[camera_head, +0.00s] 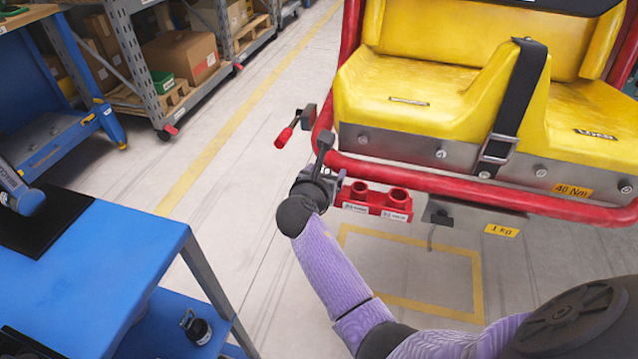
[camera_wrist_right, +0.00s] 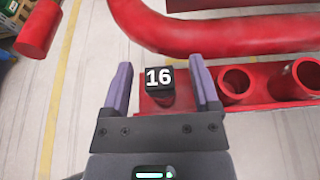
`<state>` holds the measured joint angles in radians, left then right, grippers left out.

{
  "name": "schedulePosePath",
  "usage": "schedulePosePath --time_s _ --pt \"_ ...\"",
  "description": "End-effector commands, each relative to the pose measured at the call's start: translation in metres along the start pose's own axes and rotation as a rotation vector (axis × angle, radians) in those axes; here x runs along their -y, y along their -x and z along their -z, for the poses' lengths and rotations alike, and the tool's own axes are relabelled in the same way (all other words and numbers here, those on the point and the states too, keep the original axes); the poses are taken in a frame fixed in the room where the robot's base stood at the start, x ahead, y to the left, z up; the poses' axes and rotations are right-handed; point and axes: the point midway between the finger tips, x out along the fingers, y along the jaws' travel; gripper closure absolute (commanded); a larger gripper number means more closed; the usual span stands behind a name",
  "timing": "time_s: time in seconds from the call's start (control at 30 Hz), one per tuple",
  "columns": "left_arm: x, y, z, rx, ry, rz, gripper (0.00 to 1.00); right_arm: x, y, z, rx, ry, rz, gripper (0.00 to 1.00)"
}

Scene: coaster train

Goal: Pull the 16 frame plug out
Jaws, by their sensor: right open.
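The 16 plug (camera_wrist_right: 160,85) shows in the right wrist view as a black square top with a white "16", standing on a red block. My right gripper (camera_wrist_right: 161,80) is open, with one finger on each side of the plug and small gaps showing between. In the head view my right gripper (camera_head: 325,165) is at the left end of the red socket block (camera_head: 377,200), below the car's red frame tube. I cannot make out the plug clearly there. Two round open sockets (camera_wrist_right: 236,84) sit right of the plug. My left gripper is not in view.
The red frame tube (camera_wrist_right: 225,32) runs just beyond the plug. A red-handled lever (camera_head: 285,136) stands left of the gripper. The yellow seat (camera_head: 400,95) rises above the frame. A blue table (camera_head: 110,265) is at the left; the floor between is clear.

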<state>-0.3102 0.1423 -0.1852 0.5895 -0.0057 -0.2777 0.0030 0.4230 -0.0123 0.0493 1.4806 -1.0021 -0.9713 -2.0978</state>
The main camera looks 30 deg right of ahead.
Motion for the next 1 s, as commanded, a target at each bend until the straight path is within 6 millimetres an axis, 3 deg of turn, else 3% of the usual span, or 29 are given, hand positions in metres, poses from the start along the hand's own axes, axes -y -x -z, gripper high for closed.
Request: schedulePosePath --time_s 0.17,0.53,0.63,0.67,0.8,1.0 --pt "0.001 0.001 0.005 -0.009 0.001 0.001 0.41 0.000 0.000 -0.001 0.000 0.000 0.000 0.22" --pt "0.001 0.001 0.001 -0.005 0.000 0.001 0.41 0.000 0.001 -0.001 0.000 -0.001 -0.001 1.00" --pt "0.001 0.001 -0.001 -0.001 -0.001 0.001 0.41 0.000 0.001 -0.001 0.000 0.000 -0.001 1.00" --pt "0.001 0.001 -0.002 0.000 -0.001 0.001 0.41 0.000 0.001 -0.001 0.000 0.000 -0.001 0.71" --pt "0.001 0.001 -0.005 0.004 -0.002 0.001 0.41 0.000 0.001 0.000 0.000 0.000 -0.001 1.00" --pt "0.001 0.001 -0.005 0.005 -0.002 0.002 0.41 0.000 0.001 0.000 -0.001 0.000 -0.001 1.00"
